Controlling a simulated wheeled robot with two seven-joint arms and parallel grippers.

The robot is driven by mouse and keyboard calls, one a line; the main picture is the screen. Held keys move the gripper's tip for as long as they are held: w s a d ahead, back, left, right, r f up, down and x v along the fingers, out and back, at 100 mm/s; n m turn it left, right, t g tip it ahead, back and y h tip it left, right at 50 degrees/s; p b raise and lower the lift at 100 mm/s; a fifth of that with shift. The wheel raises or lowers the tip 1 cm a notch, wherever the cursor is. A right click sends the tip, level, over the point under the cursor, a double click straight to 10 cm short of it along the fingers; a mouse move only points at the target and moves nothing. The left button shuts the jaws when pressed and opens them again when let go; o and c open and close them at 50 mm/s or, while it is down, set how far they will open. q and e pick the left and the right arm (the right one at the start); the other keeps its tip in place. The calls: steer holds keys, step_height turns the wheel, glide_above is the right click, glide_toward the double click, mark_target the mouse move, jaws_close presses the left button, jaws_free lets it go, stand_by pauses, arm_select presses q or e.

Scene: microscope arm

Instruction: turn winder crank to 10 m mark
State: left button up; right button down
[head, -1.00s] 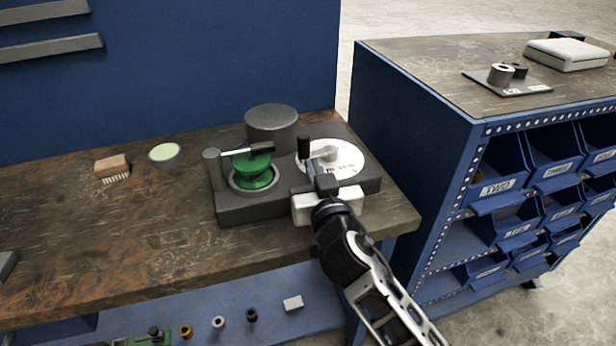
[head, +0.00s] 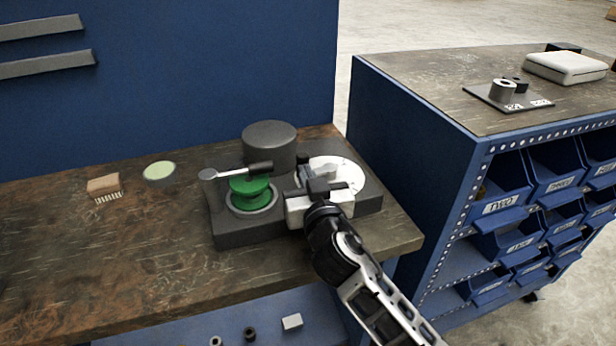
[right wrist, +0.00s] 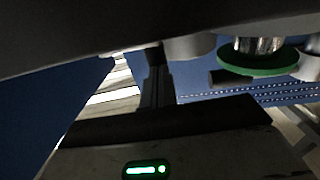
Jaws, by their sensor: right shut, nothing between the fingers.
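The winder (head: 232,233) is a dark base on the bench. It carries a green spool (head: 250,191) and a white dial (head: 347,175) with markings too small to read. A crank arm (head: 222,173) with a dark handle (head: 261,167) lies above the spool. My right gripper (head: 319,186) is shut and empty, over the right part of the winder, right of the handle and apart from it. It hides part of the dial. In the right wrist view, a green disc (right wrist: 257,62) shows at the upper right. My left gripper is not in view.
A dark round drum (head: 269,145) stands behind the spool. A brush (head: 104,187) and a round pale-green tin (head: 159,171) lie on the bench (head: 130,260) at left. A blue bin cabinet (head: 410,150) stands close on the right. The front left bench is clear.

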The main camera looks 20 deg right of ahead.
steer(key=shift+w+a, duration=0.15)
steer(key=shift+w, duration=0.05)
steer(key=shift+w, duration=0.1)
steer(key=shift+w+a+b, duration=0.45)
steer(key=shift+w+b, duration=0.3)
steer(key=shift+b, duration=0.05)
steer(key=shift+w+a+b, duration=0.2)
steer(key=shift+w+b, duration=0.1)
steer(key=shift+w, duration=0.25)
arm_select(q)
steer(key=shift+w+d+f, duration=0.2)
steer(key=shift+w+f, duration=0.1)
arm_select(e)
steer(key=shift+w, duration=0.25)
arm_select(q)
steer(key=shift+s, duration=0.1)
